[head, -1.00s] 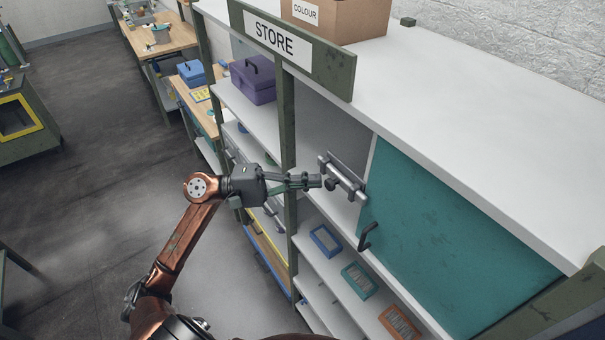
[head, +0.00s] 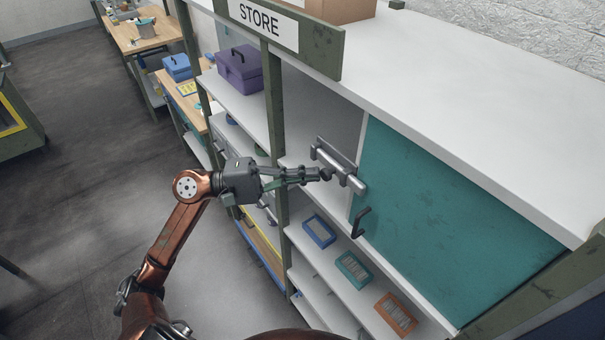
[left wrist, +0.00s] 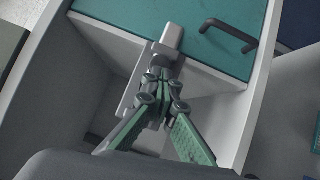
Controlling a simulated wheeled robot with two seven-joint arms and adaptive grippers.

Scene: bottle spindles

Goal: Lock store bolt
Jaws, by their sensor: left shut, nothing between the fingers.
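The metal store bolt (head: 340,168) is mounted on the grey panel at the left edge of the teal door (head: 440,225). A dark knob (head: 326,174) sticks out from the bolt. My left gripper (head: 318,174) is shut and empty, its fingertips right beside the knob, seemingly touching it. In the left wrist view the fingertips (left wrist: 161,82) lie in front of the bolt (left wrist: 172,40), whose far end overlaps the teal door (left wrist: 225,55). My right gripper is out of view.
A black door handle (head: 360,222) stands out below the bolt. The STORE sign (head: 268,22) and a shelf post (head: 275,120) are left of it. Small trays, one blue (head: 319,231), sit on lower shelves. A purple box (head: 240,70) stands on the shelf left.

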